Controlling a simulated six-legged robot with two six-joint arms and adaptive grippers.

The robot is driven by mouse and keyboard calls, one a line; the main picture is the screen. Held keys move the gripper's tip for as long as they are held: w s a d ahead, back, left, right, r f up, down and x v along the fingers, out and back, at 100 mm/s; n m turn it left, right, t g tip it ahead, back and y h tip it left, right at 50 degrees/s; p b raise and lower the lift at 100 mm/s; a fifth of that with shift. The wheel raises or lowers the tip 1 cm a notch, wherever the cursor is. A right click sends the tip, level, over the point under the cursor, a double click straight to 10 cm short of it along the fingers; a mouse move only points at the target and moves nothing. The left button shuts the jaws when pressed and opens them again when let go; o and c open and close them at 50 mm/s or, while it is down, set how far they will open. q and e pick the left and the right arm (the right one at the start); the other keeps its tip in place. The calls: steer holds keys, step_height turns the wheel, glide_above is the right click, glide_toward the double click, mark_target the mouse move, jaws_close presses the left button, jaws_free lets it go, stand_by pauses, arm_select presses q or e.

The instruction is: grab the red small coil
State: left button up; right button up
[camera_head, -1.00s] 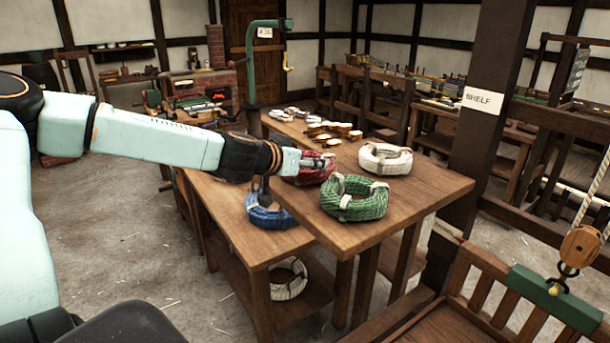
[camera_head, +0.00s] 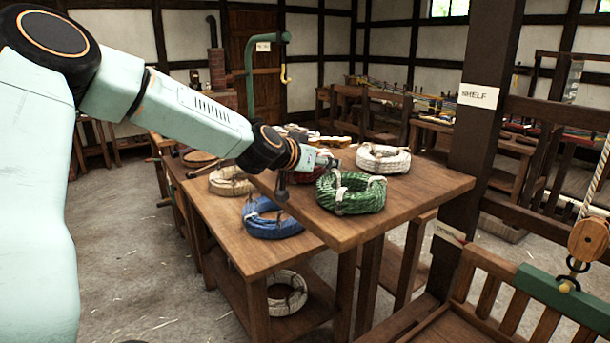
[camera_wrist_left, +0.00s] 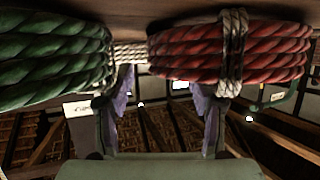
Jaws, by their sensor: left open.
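The red coil (camera_head: 304,173) lies on the upper table top, mostly hidden behind the green coil and my gripper. In the wrist view, whose picture is upside down, the red coil (camera_wrist_left: 185,52) fills the upper right, with a pale rope tie (camera_wrist_left: 232,50) around it. My left gripper (camera_head: 328,161) is over the red coil's near side in the head view. In the wrist view the left gripper (camera_wrist_left: 163,85) is open and empty. One finger overlaps the red coil's edge; I cannot tell whether it touches. The other is beside the green coil (camera_wrist_left: 50,62). My right gripper is not seen.
The green coil (camera_head: 350,195) sits close by at the front of the red one. A white coil (camera_head: 383,158) lies to the right. Blue (camera_head: 270,219) and tan (camera_head: 229,182) coils are on the lower table. A post (camera_head: 487,125) labelled SHELF stands at the right.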

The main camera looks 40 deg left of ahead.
arm_select(q)
steer(key=shift+w+a+f, duration=0.25)
steer(key=shift+w+a, duration=0.05)
steer(key=shift+a, duration=0.2)
steer(key=shift+d+r, duration=0.15)
steer(key=shift+d, duration=0.25)
steer(key=c, duration=0.4)
steer(key=shift+s+a, duration=0.15)
steer(key=shift+a, duration=0.1)
steer(key=c, duration=0.5)
steer(key=shift+d, duration=0.15)
jaws_close()
